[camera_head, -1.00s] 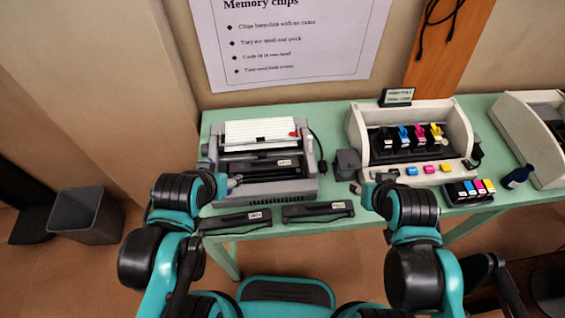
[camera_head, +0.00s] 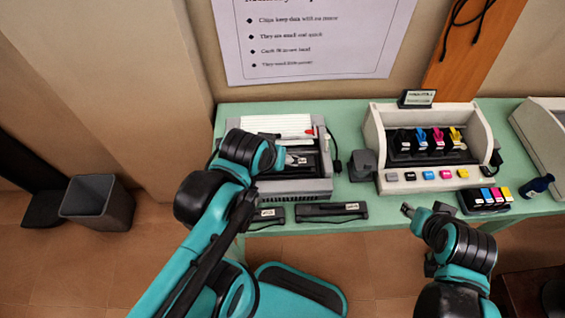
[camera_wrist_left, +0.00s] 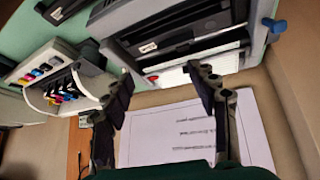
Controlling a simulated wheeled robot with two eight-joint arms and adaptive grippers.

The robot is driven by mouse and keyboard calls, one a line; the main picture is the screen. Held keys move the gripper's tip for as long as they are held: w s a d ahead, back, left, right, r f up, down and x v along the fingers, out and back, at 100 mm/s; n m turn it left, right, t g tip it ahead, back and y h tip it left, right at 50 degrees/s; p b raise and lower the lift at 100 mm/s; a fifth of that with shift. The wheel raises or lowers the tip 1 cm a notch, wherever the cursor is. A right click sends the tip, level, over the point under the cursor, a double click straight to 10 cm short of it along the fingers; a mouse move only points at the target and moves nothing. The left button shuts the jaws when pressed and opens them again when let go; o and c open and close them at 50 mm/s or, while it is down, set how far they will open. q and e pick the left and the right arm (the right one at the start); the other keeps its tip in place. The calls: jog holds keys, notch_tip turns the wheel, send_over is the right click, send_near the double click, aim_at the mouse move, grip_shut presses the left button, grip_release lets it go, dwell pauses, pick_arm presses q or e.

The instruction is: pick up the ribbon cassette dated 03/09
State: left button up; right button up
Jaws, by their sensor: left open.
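A grey dot-matrix printer (camera_head: 290,188) stands on the green table, with a dark labelled ribbon cassette (camera_head: 302,160) inside it. Two more dark cassettes lie along the front edge, a left one (camera_head: 268,215) partly behind my left arm and a right one (camera_head: 332,210). All labels are too small to read the dates. My left gripper (camera_head: 287,160) is over the printer at the installed cassette; in the left wrist view its fingers (camera_wrist_left: 163,86) are open and empty, with the printer's cassette (camera_wrist_left: 175,32) ahead. My right gripper (camera_head: 408,210) is by the front edge, its jaws unclear.
A cream inkjet printer (camera_head: 425,175) with coloured cartridges stands to the right, with a small grey block (camera_head: 362,165) between the printers. A paper sign (camera_head: 315,40) hangs on the wall behind.

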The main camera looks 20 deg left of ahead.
pick_arm(q)
jog(key=w+a+f+n+g, duration=0.1)
jog(key=w+n+g, duration=0.1)
jog(key=n, duration=0.4)
jog(key=w+a+f+n+g, duration=0.1)
jog(key=w+f+n+g, duration=0.1)
jog(key=n, duration=0.5)
jog(key=w+a+f+n+g, duration=0.1)
jog(key=w+f+n+g, duration=0.1)
jog(key=n, duration=0.4)
jog(key=shift+w+a+p, duration=0.3)
jog(key=shift+w+p, duration=0.1)
jog(key=shift+w, duration=0.5)
jog(key=shift+w+a+f+n, duration=0.1)
jog(key=shift+f+n, duration=0.15)
jog(key=shift+n, duration=0.35)
jog(key=shift+f+n, duration=0.3)
notch_tip(320, 180, down, 8)
jog(key=b, duration=0.3)
jog(key=shift+r+b, duration=0.2)
jog(key=shift+b, duration=0.15)
jog(key=shift+r, duration=0.1)
jog(key=c, duration=1.3)
